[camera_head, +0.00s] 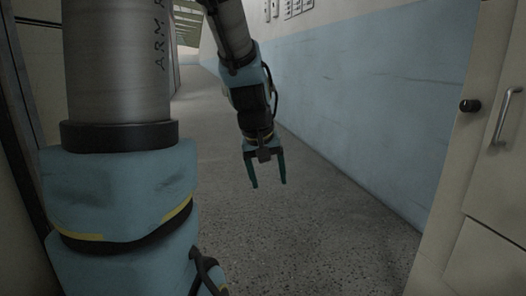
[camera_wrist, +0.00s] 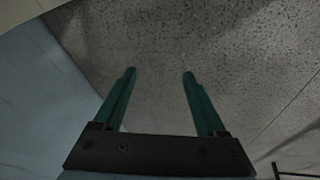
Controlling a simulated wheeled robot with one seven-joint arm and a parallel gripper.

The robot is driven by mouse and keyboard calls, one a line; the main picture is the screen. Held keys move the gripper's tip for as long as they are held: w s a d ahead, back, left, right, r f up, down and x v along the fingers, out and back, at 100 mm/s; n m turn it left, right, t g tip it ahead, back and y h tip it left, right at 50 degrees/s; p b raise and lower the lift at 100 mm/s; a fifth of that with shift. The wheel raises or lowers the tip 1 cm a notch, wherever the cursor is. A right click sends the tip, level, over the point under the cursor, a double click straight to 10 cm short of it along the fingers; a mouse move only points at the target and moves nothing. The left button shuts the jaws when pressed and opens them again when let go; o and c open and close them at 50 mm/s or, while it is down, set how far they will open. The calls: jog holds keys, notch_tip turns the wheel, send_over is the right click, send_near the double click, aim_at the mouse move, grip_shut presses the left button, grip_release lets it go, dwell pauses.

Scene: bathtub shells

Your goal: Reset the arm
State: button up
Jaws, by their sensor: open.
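My gripper (camera_head: 268,184) hangs at the end of my arm in the head view, pointing down above the speckled floor. Its two green fingers are apart with nothing between them. In the wrist view my gripper (camera_wrist: 160,74) also shows open and empty, with bare floor beyond the fingertips. My arm is bent, with the large upper link at the left of the head view and the forearm reaching down near the middle.
A blue and white wall (camera_head: 370,90) runs along the right of the corridor. A pale cabinet (camera_head: 487,165) with a black knob and a metal handle stands at the right edge. The speckled floor (camera_head: 310,235) around my gripper is clear.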

jog(key=s+a+f+m+g+y, duration=0.1)
jog(key=s+a+f+g+y, duration=0.1)
jog(key=s+a+f, duration=0.45)
notch_tip(320, 180, up, 38)
jog(key=s+a+p, duration=0.1)
jog(key=p, duration=3.6)
jog(key=shift+s+a+f, duration=0.2)
